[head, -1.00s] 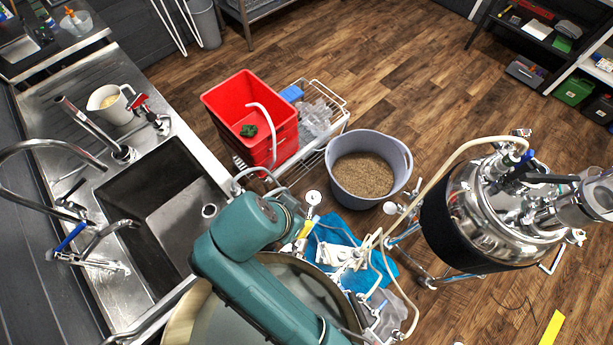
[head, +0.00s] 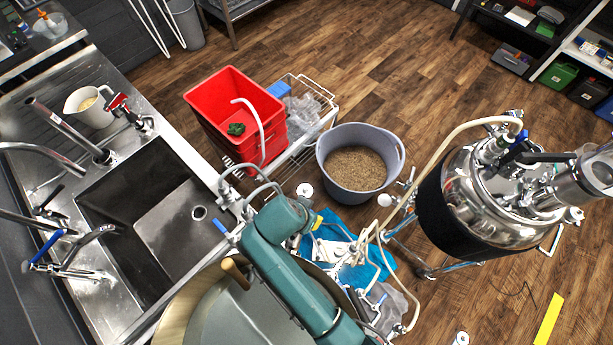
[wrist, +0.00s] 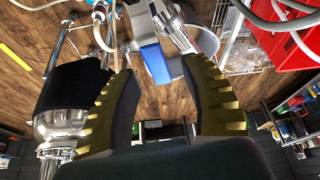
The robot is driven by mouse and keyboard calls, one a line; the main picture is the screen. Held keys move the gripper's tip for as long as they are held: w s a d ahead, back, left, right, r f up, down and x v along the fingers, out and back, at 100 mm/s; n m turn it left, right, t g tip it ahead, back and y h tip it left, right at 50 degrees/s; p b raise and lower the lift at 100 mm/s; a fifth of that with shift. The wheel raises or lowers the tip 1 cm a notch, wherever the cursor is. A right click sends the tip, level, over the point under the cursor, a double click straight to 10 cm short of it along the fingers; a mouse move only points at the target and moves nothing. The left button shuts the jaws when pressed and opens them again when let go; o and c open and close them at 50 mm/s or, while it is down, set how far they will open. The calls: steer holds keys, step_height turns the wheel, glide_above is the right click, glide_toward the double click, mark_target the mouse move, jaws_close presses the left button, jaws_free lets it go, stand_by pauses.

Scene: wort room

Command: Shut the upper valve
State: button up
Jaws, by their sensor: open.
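In the wrist view, a valve with a flat blue lever (wrist: 155,62) and a bright steel body (wrist: 176,34) stands just beyond my gripper (wrist: 158,70). The lever lies in line with the gap between the two yellow-ridged fingers, which are wide apart. I see no clear contact, and I cannot tell whether its tip is inside the gap. In the head view my gripper is mostly hidden behind my green arm. Another blue lever (head: 222,228) shows by the sink's edge in the head view; I cannot tell which lever is the upper valve.
A large round vessel (head: 195,305) lies beneath my arm. A grey bucket of grain (head: 355,170), a red crate (head: 235,110) and a steel keg (head: 480,200) with hoses stand around. The sink (head: 150,215) is at left.

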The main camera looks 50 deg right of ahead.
steer(key=shift+f, duration=0.1)
jaws_close()
